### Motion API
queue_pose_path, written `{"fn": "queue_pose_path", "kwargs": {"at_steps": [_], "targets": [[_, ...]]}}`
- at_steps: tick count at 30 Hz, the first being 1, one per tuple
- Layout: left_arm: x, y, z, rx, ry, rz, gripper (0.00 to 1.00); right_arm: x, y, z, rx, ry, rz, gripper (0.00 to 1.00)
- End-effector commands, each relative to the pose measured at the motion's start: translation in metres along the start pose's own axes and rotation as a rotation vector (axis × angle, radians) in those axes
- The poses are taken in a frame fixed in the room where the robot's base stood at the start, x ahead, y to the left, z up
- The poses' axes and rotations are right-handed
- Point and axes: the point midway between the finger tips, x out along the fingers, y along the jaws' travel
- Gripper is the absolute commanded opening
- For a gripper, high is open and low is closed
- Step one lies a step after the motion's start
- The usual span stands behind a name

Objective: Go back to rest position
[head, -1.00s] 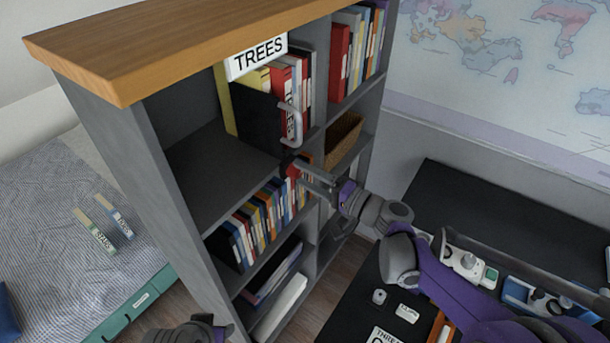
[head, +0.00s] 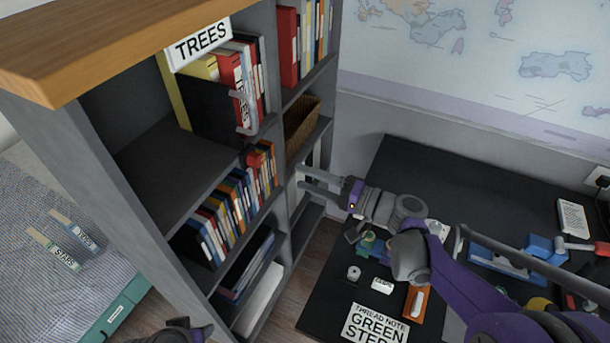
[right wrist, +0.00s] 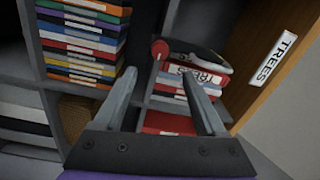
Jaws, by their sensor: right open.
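My right gripper (head: 300,177) is open and empty in front of the grey bookcase (head: 68,185), with its fingers pointing left towards the shelves. In the right wrist view its two fingers (right wrist: 160,75) are spread, with nothing held between them. Behind them are red and white books (right wrist: 190,87) and a small red object (right wrist: 160,50). A small dark and purple part of my left arm shows at the bottom edge of the head view; its gripper fingers are out of view.
A basket (head: 300,128) sits in the bookcase. The black desk (head: 450,180) at right holds several small items. A bed (head: 40,225) is at left.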

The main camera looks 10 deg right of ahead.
Motion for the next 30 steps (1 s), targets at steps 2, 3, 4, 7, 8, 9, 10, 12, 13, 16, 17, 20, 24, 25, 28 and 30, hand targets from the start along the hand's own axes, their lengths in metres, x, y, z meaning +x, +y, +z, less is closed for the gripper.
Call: {"fn": "queue_pose_path", "kwargs": {"at_steps": [2, 3, 4, 7, 8, 9, 10, 12, 13, 16, 17, 20, 24, 25, 28, 30], "targets": [[0.0, 0.0, 0.0, 0.0, 0.0, 0.0, 0.5, 0.0, 0.0, 0.0, 0.0, 0.0, 0.0, 0.73], [0.0, 0.0, 0.0, 0.0, 0.0, 0.0, 0.5, 0.0, 0.0, 0.0, 0.0, 0.0, 0.0, 0.73], [0.0, 0.0, 0.0, 0.0, 0.0, 0.0, 0.5, 0.0, 0.0, 0.0, 0.0, 0.0, 0.0, 0.73], [0.0, 0.0, 0.0, 0.0, 0.0, 0.0, 0.5, 0.001, 0.0, 0.002, -0.001, -0.003, 0.006, 0.73], [-0.001, 0.0, -0.001, 0.0, 0.0, 0.0, 0.5, 0.001, 0.001, 0.004, -0.003, -0.007, 0.016, 0.73], [-0.002, 0.0, -0.001, 0.0, 0.001, 0.0, 0.5, 0.001, 0.001, 0.009, -0.006, -0.016, 0.038, 0.73], [-0.002, 0.0, -0.002, 0.0, 0.001, 0.0, 0.5, 0.002, 0.002, 0.014, -0.011, -0.027, 0.063, 0.73], [-0.005, 0.0, -0.004, 0.0, 0.003, 0.0, 0.5, 0.001, 0.007, 0.032, -0.026, -0.058, 0.15, 0.73], [-0.007, 0.0, -0.005, 0.0, 0.003, 0.0, 0.5, -0.001, 0.01, 0.042, -0.037, -0.075, 0.198, 0.73], [-0.013, 0.0, -0.01, 0.0, 0.006, 0.0, 0.5, -0.014, 0.024, 0.078, -0.089, -0.136, 0.394, 0.73], [-0.015, 0.0, -0.011, 0.0, 0.007, 0.0, 0.5, -0.02, 0.029, 0.089, -0.11, -0.154, 0.458, 0.73], [-0.021, 0.0, -0.016, 0.0, 0.011, 0.0, 0.5, -0.049, 0.045, 0.118, -0.19, -0.201, 0.664, 0.73], [-0.03, 0.0, -0.023, 0.0, 0.016, 0.0, 0.5, -0.1, 0.062, 0.143, -0.337, -0.245, 0.934, 0.73], [-0.031, 0.0, -0.025, 0.0, 0.017, 0.0, 0.5, -0.112, 0.065, 0.146, -0.371, -0.249, 0.986, 0.73], [-0.036, 0.0, -0.029, 0.0, 0.02, 0.0, 0.5, -0.146, 0.07, 0.15, -0.485, -0.26, 1.136, 0.73], [-0.039, 0.0, -0.031, 0.0, 0.022, 0.0, 0.5, -0.165, 0.071, 0.15, -0.553, -0.262, 1.216, 0.73]]}}
